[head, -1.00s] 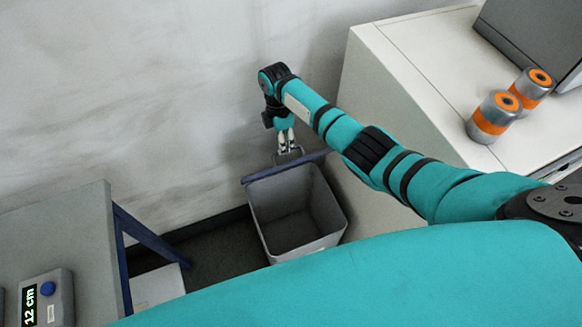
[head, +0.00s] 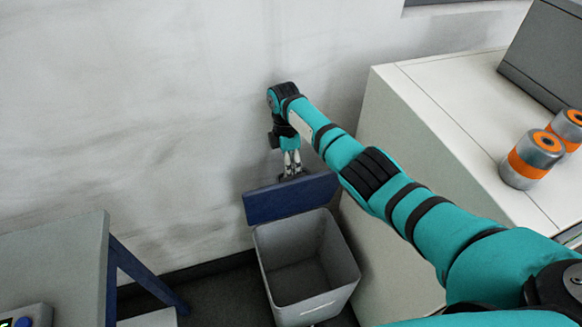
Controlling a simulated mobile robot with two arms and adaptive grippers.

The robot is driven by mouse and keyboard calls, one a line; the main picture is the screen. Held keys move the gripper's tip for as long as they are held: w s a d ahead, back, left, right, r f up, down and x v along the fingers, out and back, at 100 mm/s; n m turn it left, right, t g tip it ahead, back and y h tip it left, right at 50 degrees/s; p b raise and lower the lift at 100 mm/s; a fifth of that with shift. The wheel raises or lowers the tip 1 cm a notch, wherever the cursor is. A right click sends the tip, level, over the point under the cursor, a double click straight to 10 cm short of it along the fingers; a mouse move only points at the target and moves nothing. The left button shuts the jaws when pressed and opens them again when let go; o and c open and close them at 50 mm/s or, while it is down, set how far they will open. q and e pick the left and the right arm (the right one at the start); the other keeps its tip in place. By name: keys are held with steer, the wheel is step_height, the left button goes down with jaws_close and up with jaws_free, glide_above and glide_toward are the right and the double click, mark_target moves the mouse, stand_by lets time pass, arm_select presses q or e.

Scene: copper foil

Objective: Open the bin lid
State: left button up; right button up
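The bin (head: 345,268) is a light grey, square, open-topped container on the floor by the wall; its inside is visible and looks empty. Its dark blue lid (head: 285,200) stands raised at the bin's back rim, leaning back with its flat inner face towards me. My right gripper (head: 291,174) points down at the lid's upper edge, its fingers close together. Its fingertips are small and partly hidden at the lid's edge, so I cannot tell whether they are closed on anything. My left gripper is not in view.
A white cabinet (head: 430,135) stands right of the bin, with two orange-banded metal cylinders (head: 532,160) and a grey box (head: 545,50) on top. A grey table (head: 50,260) with blue legs is at the left. The wall (head: 130,110) is close behind the lid.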

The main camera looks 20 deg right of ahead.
steer(key=shift+o, duration=1.1)
steer(key=shift+s+a+f, duration=0.15)
steer(key=shift+s+f, duration=0.1)
steer(key=shift+f, duration=0.6)
steer(key=shift+o, duration=0.8)
steer(key=shift+w+f, duration=0.15)
steer(key=shift+w, duration=0.3)
steer(key=shift+s+r, duration=0.25)
steer(key=shift+r, duration=0.2)
step_height(320, 180, up, 11)
steer(key=w, duration=0.2)
steer(key=shift+w+r, duration=0.15)
steer(key=shift+w, duration=0.25)
